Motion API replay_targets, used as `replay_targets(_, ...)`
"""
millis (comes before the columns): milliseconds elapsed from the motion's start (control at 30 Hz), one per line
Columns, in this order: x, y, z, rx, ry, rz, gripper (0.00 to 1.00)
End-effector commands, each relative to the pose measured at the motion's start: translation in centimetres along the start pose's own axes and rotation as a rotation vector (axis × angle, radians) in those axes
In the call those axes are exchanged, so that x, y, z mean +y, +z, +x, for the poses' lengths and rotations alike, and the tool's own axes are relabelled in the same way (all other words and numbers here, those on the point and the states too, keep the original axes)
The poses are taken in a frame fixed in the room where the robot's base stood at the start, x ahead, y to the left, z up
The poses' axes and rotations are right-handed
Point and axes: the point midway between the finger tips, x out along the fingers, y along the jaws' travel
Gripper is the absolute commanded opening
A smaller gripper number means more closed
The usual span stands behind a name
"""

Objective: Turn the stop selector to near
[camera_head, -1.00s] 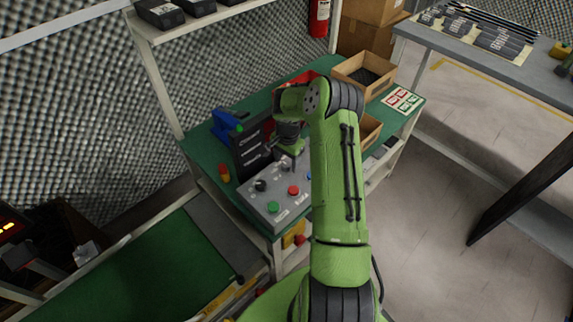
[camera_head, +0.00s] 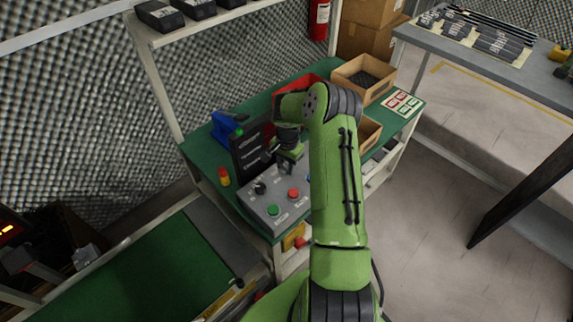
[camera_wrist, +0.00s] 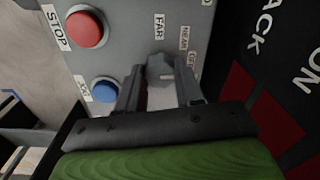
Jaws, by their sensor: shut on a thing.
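The grey control panel (camera_head: 251,206) stands on the green bench. In the wrist view its sloped face (camera_wrist: 125,50) carries a selector (camera_wrist: 161,72) with labels reading FAR, NEAR and a third label partly hidden. My gripper (camera_wrist: 161,90) has its two dark fingers on either side of the selector knob and is shut on it. The fingers hide part of the knob, so I cannot tell which label it points to. In the head view my gripper (camera_head: 286,166) is over the back of the panel and the selector is hidden behind it.
The panel also has a red button (camera_wrist: 86,28) marked STOP, a blue button (camera_wrist: 105,90), a green button (camera_head: 273,210) and a black knob (camera_head: 260,188). A dark upright board (camera_head: 247,156) stands close behind. Wooden bins (camera_head: 364,77) lie at the back right.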

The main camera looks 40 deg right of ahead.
Motion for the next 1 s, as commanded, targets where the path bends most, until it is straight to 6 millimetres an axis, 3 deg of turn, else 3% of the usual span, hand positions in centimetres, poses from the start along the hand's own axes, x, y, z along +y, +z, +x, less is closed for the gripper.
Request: replay_targets(1000, -0.13, 0.06, 0.03, -0.02, 0.0, -0.69, 0.05)
